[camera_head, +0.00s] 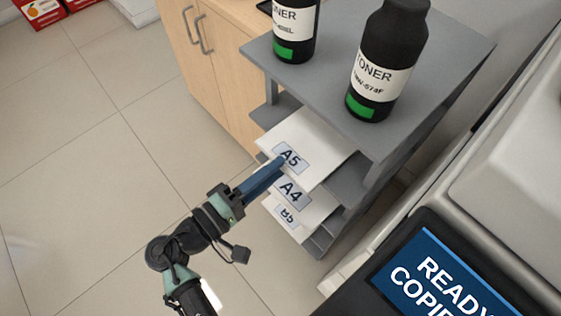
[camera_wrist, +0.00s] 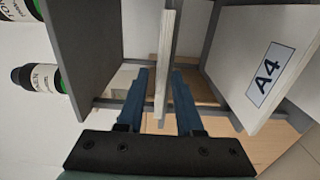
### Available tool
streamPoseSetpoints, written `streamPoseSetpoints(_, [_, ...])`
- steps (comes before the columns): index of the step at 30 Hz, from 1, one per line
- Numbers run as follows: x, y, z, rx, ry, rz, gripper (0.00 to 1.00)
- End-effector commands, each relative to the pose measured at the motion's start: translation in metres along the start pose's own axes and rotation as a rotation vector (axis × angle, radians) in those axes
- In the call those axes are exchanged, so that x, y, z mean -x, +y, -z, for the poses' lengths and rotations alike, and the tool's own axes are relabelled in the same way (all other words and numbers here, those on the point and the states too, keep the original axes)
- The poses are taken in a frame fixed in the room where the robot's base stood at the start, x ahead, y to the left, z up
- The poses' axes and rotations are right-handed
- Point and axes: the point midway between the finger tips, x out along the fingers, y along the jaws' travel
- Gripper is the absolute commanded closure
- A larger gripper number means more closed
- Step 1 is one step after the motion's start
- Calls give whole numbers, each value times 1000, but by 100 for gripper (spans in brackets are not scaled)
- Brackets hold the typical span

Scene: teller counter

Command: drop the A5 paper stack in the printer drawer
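The A5 paper stack (camera_head: 310,138) is white with a blue-edged "A5" label, and juts out of the grey shelf rack just under its top board. My gripper (camera_head: 276,166) is at its front edge, by the label. In the wrist view the stack (camera_wrist: 165,60) is seen edge-on between the two blue fingers of my gripper (camera_wrist: 161,75). The fingers are apart, with a visible gap on the left side of the stack; contact on the right side is unclear. No printer drawer can be made out.
The grey rack's top board (camera_head: 330,95) carries two black toner bottles (camera_head: 388,60). The A4 stack (camera_head: 312,205) and another labelled stack (camera_head: 290,220) lie below. A copier screen (camera_head: 435,275) is at lower right.

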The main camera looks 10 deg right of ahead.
Motion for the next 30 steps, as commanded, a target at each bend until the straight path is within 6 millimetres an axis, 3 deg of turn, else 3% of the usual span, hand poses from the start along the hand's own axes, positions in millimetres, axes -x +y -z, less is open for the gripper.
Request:
streamPoseSetpoints(6, [-12, 0, 0, 0, -1, 0, 65])
streamPoseSetpoints(15, [-13, 0, 0, 0, 0, 0, 66])
streamPoseSetpoints(26, [-12, 0, 0, 0, 0, 0, 98])
streamPoseSetpoints(30, [-12, 0, 0, -1, 0, 0, 100])
